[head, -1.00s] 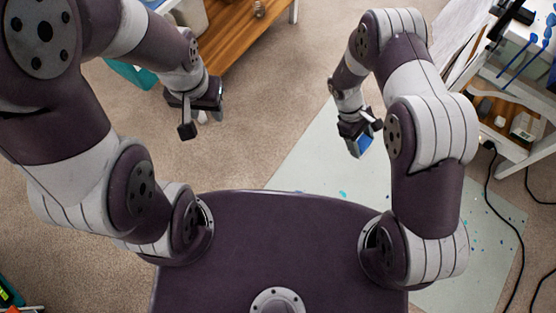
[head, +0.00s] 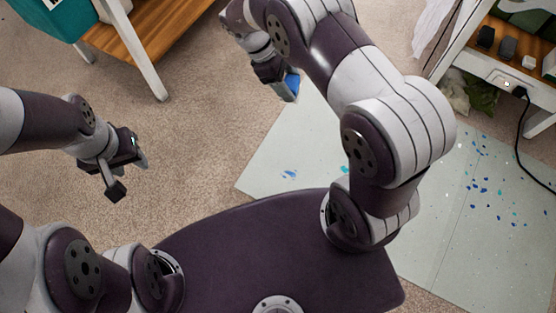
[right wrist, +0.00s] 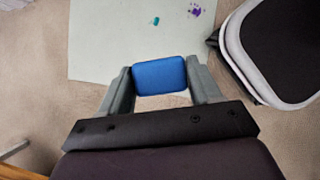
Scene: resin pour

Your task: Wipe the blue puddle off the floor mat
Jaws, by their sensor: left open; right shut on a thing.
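The floor mat (head: 262,170) is pale grey-green and lies flat on the carpet, partly behind my right arm and base. Small blue patches (head: 289,174) are on its left part, and several blue and teal specks (head: 484,190) dot its right part. I cannot tell which marks are the puddle. My right gripper (head: 284,82) is shut on a blue sponge-like block (right wrist: 160,76), held above the floor near the mat's far edge. In the right wrist view, a teal spot (right wrist: 156,20) and a purple spot (right wrist: 195,11) lie on the mat beyond the block. My left gripper (head: 130,173) is open and empty above the carpet.
A wooden shelf unit with white legs (head: 150,80) stands at the upper left. A white stand (head: 470,62) with small items is at the upper right, and a black cable (head: 520,145) hangs from it onto the mat. Bare carpet (head: 200,130) lies between my arms.

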